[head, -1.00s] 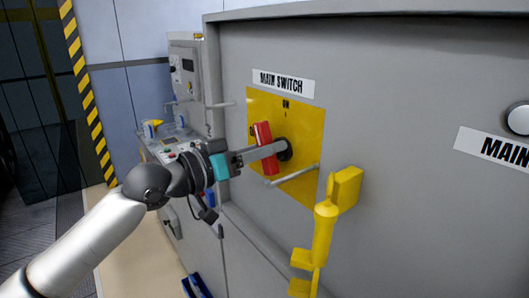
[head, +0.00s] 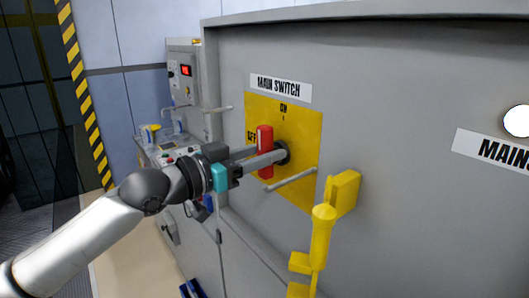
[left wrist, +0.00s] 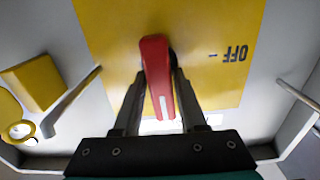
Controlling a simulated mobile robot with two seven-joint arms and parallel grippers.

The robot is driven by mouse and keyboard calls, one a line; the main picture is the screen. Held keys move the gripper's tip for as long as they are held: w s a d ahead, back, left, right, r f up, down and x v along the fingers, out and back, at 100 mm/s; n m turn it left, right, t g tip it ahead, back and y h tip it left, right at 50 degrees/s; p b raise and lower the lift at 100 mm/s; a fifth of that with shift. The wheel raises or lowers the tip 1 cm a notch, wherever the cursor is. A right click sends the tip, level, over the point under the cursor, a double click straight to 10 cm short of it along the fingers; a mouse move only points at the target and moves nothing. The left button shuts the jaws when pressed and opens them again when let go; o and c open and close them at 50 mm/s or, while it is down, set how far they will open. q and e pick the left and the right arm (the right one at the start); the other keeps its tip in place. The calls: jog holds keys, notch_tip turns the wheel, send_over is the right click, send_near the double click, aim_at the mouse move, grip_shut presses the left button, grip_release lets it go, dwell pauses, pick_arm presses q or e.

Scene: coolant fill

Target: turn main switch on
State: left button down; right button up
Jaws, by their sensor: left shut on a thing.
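The main switch's red handle (head: 265,137) stands about upright on its yellow plate (head: 306,130), its top toward the ON mark. A MAIN SWITCH label (head: 278,88) is above the plate, and OFF shows at its left edge. My left gripper (head: 268,156) comes in from the left and is shut on the red handle, one finger on each side. In the left wrist view the handle (left wrist: 157,70) lies between the two fingers (left wrist: 160,100), with OFF to its right. The handle's base is partly hidden by the fingers. My right gripper is not in view.
A yellow handle-shaped fitting (head: 321,235) is at lower right. A round lamp (head: 517,121) glows white at far right. A small panel with a lit red display (head: 186,71) stands behind at left.

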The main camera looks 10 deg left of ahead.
pick_arm(q)
jog(key=shift+f, duration=0.35)
jog(key=c, duration=0.9)
grip_release()
jog(key=o, duration=0.3)
jog(key=shift+r, duration=0.2)
jog(key=shift+s+a, duration=0.1)
jog(key=shift+s+a, duration=0.2)
jog(key=shift+a, duration=0.05)
jog(key=b+v, duration=1.3)
jog(key=v, duration=0.1)
jog(key=shift+s, duration=0.15)
jog(key=shift+a, duration=0.1)
